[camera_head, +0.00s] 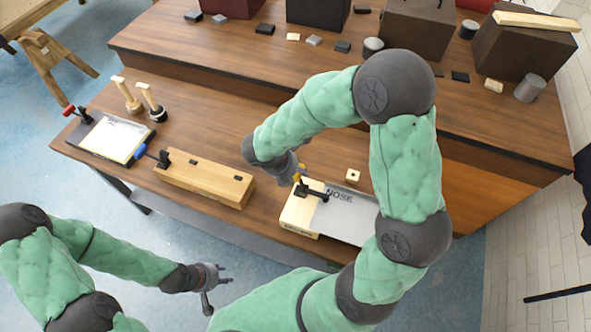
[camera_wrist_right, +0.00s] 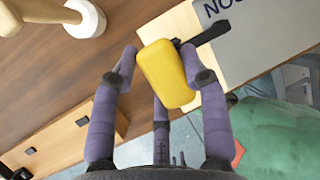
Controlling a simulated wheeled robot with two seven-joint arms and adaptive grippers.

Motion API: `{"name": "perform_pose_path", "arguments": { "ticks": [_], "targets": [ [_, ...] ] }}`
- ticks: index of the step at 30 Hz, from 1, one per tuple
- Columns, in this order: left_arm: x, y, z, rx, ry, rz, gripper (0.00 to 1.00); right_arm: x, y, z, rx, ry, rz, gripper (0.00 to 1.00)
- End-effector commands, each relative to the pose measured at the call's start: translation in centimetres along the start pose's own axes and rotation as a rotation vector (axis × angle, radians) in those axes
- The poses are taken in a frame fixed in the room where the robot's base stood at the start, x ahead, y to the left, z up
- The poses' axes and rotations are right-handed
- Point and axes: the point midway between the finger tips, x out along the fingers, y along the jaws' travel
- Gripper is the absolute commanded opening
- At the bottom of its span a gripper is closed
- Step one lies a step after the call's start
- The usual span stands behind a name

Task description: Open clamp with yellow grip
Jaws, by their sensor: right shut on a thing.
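The clamp with the yellow grip (camera_head: 299,171) sits on the pale wooden block at the edge of the metal plate marked NOSE (camera_head: 347,213). Its dark arm (camera_head: 313,190) reaches over the plate. In the right wrist view the yellow grip (camera_wrist_right: 168,75) lies between my gripper's fingers, and the black clamp arm (camera_wrist_right: 208,34) extends beyond it toward the plate. My right gripper (camera_head: 295,172) is shut on the yellow grip. My left gripper (camera_head: 222,281) is open and empty, in front of the table and away from the clamp. The clamp's base is partly hidden.
A clamp with a blue grip (camera_head: 140,151) is near a long wooden block (camera_head: 205,182). A clamp with a red grip (camera_head: 69,111) is at the far left by a framed plate (camera_head: 108,138). Dark boxes stand on the raised shelf.

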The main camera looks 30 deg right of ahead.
Motion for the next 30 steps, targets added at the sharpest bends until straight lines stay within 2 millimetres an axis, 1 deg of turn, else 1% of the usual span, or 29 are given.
{"name": "perform_pose_path", "arguments": {
  "ticks": [1,8,15,22,30],
  "targets": [
    [-0.5,0.2,0.0,0.000,0.000,0.000,0.40,-0.2,0.2,0.0,-0.008,0.002,-0.016,0.00],
    [-2.5,0.9,0.1,0.000,0.000,0.000,0.40,-0.1,1.4,-0.1,-0.058,0.002,-0.130,0.00],
    [-4.4,1.6,0.1,0.000,0.000,0.000,0.40,0.5,3.2,-0.4,-0.122,0.002,-0.288,0.00],
    [-4.9,1.8,0.2,0.000,0.000,0.000,0.40,1.5,4.8,-0.7,-0.187,0.001,-0.446,0.00],
    [-4.4,1.6,0.2,0.000,0.000,0.000,0.40,2.8,6.4,-1.3,-0.261,0.001,-0.631,0.00]
  ]
}}
